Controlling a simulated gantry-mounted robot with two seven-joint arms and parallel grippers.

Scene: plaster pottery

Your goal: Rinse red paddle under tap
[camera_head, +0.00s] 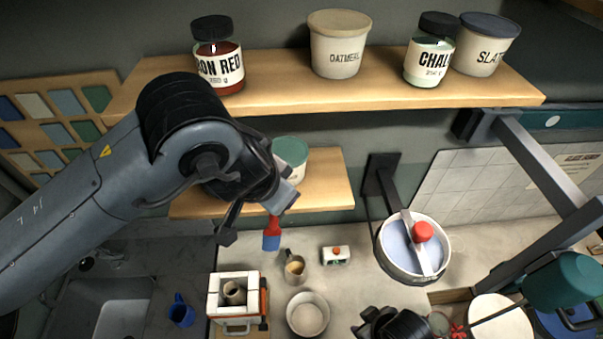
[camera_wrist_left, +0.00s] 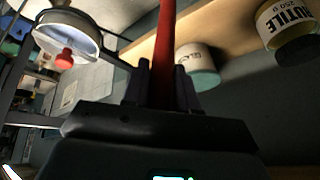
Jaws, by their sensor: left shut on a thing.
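The red paddle (camera_head: 272,224) hangs down from my left gripper (camera_head: 285,196) in the head view, with a blue lower end. My left gripper is shut on it, in front of the lower shelf. In the left wrist view the red handle (camera_wrist_left: 165,50) stands between the two fingers (camera_wrist_left: 161,85). The sink (camera_head: 97,310) is at the lower left of the head view, well left of and below the paddle. I cannot make out the tap; my left arm covers part of that area. A dark gripper-like part, seemingly my right gripper (camera_head: 382,325), shows at the bottom edge; its jaws are unclear.
The upper shelf (camera_head: 290,98) carries several jars and tubs. The lower shelf (camera_head: 325,190) holds a green-lidded tub (camera_head: 291,155). Below are a blue mug (camera_head: 181,313), a white block kiln (camera_head: 222,312), a metal jug (camera_head: 294,268), a bowl (camera_head: 308,318) and a round pan-like fixture (camera_head: 400,262).

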